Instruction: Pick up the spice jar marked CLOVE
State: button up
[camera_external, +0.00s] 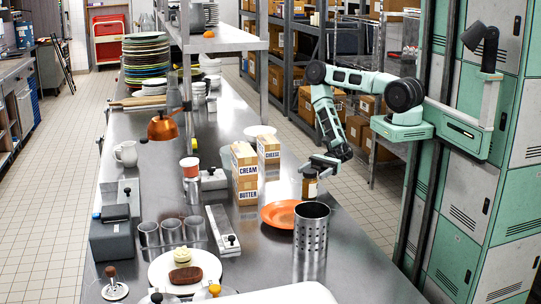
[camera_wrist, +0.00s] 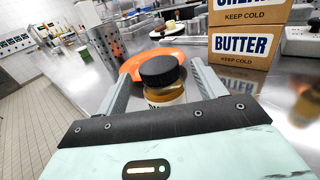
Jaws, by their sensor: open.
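A spice jar (camera_wrist: 163,85) with a black lid and a yellowish body is between my gripper's fingers in the wrist view. Its label is mostly hidden by the gripper body, so I cannot read its name. The jar also shows in the external view (camera_external: 310,187), near the counter's right edge, behind the perforated metal cylinder. My gripper (camera_wrist: 163,68) is open, one finger on each side of the jar; I cannot tell whether either finger touches it. In the external view my gripper (camera_external: 322,163) is at the jar's top.
An orange plate (camera_external: 278,214) lies left of the jar. The perforated metal cylinder (camera_external: 311,236) stands in front. CREAM and BUTTER boxes (camera_external: 245,175) and a CHEESE box (camera_external: 269,155) stand to the left. Beyond the counter's right edge is open floor.

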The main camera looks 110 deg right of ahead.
jog(key=shift+w+a, duration=0.3)
jog(key=shift+w, duration=0.1)
jog(key=c, duration=1.2)
jog(key=shift+r, duration=0.1)
